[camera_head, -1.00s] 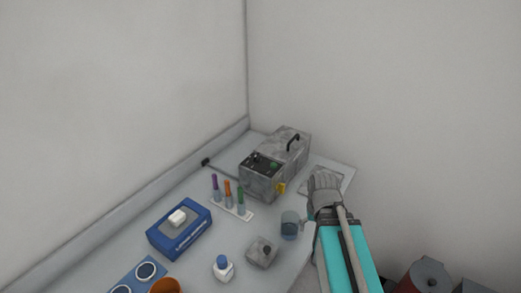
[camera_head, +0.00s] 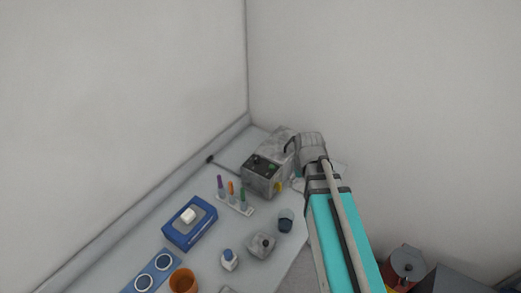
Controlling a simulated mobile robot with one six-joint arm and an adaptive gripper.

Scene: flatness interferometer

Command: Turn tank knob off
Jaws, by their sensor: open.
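My gripper (camera_head: 309,147) is at the end of my turquoise arm, beside the right side of the grey metal instrument (camera_head: 262,177). Its fingertips are mostly hidden by the wrist, and I see nothing held.
On the bench (camera_head: 207,262) are a blue device (camera_head: 189,231), a rack of coloured tubes (camera_head: 236,205), a beaker (camera_head: 286,221), a small grey box with a dark knob (camera_head: 261,245), a white bottle (camera_head: 229,260) and an orange cup (camera_head: 183,281). Walls close the back and left.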

